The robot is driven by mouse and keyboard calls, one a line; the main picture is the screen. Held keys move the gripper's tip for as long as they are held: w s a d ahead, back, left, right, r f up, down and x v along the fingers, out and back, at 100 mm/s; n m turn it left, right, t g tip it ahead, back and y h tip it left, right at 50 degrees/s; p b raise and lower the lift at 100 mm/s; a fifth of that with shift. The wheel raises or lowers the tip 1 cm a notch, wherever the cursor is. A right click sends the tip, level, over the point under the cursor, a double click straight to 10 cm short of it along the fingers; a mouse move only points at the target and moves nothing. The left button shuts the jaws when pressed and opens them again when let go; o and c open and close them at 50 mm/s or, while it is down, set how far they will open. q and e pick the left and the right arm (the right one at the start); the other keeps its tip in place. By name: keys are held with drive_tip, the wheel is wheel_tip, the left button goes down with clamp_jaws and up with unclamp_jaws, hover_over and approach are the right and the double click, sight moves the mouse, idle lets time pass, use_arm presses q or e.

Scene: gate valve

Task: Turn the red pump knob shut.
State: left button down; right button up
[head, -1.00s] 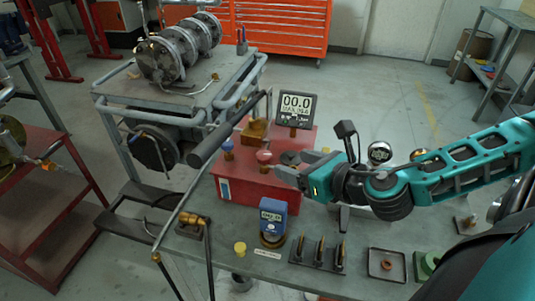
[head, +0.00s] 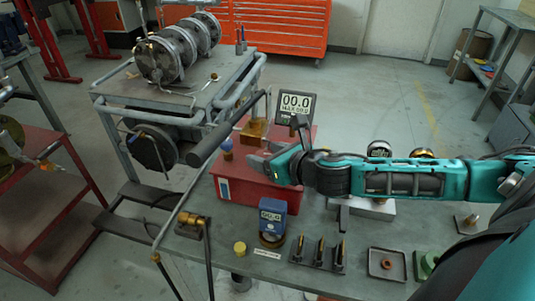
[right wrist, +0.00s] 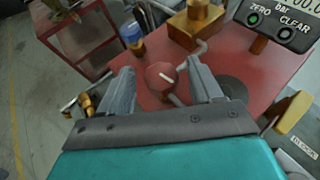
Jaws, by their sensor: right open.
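The red pump knob (right wrist: 160,78) shows in the right wrist view, on top of the red pump box (head: 243,190), with a white mark across it. My right gripper (right wrist: 159,70) is open, with one finger on each side of the knob in that view. I cannot tell whether the fingers touch it. In the head view my right gripper (head: 262,163) is over the box top and hides the knob. My left gripper is not in view.
A blue knob (head: 226,153) and a brass block (head: 254,131) are beside it on the box. A pressure display (head: 295,106) reading 00.0 stands behind. A blue gauge (head: 272,219), several dark fittings (head: 318,255) and a tray (head: 387,264) are on the bench in front.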

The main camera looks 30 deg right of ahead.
drive_tip(key=c, duration=1)
drive_tip(key=shift+c, duration=0.2)
drive_tip(key=shift+a+m, duration=0.1)
drive_tip(key=shift+m, duration=0.2)
drive_tip(key=m+h, duration=0.3)
drive_tip(key=h, duration=0.1)
drive_tip(key=m+g+h, duration=0.1)
drive_tip(key=m+h, duration=0.1)
drive_tip(key=shift+w+a+m+h, duration=0.1)
drive_tip(key=shift+a+m+h, duration=0.2)
drive_tip(key=shift+a+h, duration=0.1)
drive_tip(key=m+g+h, duration=0.1)
drive_tip(key=m+h, duration=0.1)
drive_tip(key=m+g+h, duration=0.1)
drive_tip(key=m+g, duration=0.1)
drive_tip(key=shift+w+a+h, duration=0.15)
drive_tip(key=shift+a+h, duration=0.05)
drive_tip(key=shift+h, duration=0.2)
drive_tip(key=shift+w+m+g+h, duration=0.1)
drive_tip(key=shift+m+g+h, duration=0.7)
drive_tip(key=shift+m+h, duration=0.15)
drive_tip(key=shift+m, duration=0.25)
